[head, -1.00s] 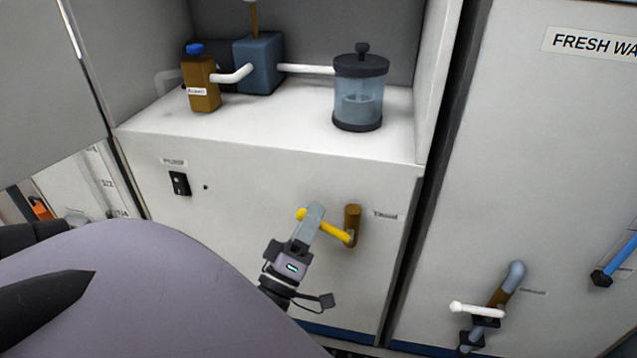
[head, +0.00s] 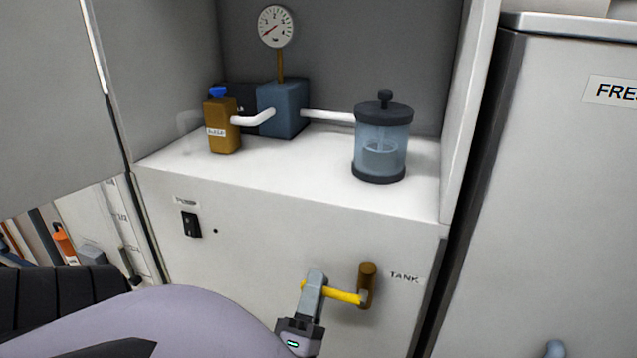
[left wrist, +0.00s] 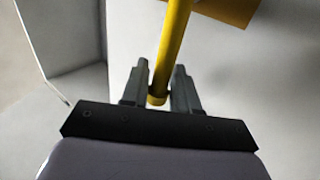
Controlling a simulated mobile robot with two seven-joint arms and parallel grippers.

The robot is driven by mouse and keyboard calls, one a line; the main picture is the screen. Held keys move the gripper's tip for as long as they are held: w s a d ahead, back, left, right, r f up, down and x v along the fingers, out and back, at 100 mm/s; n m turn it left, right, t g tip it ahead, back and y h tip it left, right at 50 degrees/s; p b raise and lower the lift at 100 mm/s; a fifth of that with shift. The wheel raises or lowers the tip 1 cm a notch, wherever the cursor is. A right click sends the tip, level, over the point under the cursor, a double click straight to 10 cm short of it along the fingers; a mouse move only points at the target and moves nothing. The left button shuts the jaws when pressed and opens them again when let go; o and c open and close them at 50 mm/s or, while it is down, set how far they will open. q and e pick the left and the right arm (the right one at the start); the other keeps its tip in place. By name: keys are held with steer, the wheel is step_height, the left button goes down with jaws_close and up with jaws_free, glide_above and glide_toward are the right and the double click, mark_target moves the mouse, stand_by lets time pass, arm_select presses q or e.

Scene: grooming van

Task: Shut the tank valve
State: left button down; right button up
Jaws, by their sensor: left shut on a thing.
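The tank valve has a yellow lever (head: 342,295) and a brown brass body (head: 367,284) on the white cabinet front, beside a label reading TANK (head: 404,277). The lever points left from the body, nearly level and tilted slightly up at its free end. My left gripper (head: 313,288) is shut on the lever near that free end. In the left wrist view, the yellow lever (left wrist: 174,45) runs between the two fingers (left wrist: 160,90), with its tip low between them. My right gripper is not in view.
A pump switch (head: 191,224) sits on the same panel to the left. On the shelf above stand a brown bottle (head: 221,125), a blue-grey box (head: 282,108) with a gauge (head: 276,26), and a clear canister (head: 381,145). A large white tank (head: 560,150) stands at the right.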

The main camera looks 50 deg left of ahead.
arm_select(q)
steer(key=shift+f, duration=0.1)
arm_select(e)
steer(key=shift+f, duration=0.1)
arm_select(q)
steer(key=c, duration=1.1)
jaws_free()
steer(key=shift+c, duration=0.2)
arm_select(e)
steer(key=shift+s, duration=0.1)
arm_select(q)
step_height(320, 180, up, 7)
steer(key=p, duration=0.3)
steer(key=shift+f+p, duration=0.1)
steer(key=shift+p, duration=0.25)
step_height(320, 180, up, 13)
steer(key=p, duration=0.5)
steer(key=shift+p, duration=0.3)
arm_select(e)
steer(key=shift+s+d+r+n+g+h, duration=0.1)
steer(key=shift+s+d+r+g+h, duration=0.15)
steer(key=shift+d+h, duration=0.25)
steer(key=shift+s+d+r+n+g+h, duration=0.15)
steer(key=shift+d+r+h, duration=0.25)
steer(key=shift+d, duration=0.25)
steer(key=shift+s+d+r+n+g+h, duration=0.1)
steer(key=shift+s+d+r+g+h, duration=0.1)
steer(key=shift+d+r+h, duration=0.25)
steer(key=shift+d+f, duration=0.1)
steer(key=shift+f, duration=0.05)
